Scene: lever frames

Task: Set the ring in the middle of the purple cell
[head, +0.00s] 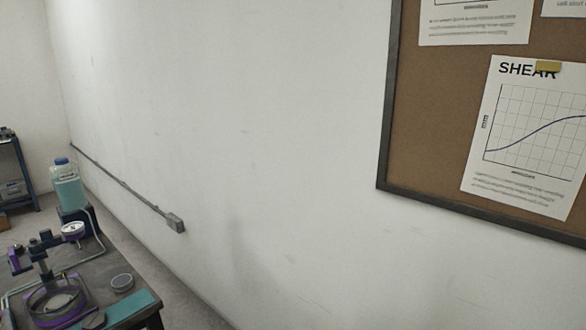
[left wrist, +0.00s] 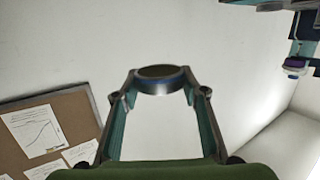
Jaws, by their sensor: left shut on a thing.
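The purple cell (head: 73,312) is a clear round dish with a purple edge at the lower left of the head view, with a pale disc inside. My left gripper and the ring do not show in the head view, so their distance from the cell cannot be told. My right gripper is in neither view.
The cell's bench (head: 148,300) also carries a dial gauge (head: 73,230), a dark post stand (head: 41,262) over the cell, a round grey lid (head: 122,282) and a bottle of pale blue liquid (head: 68,190). A cork board (head: 430,130) hangs on the wall at right.

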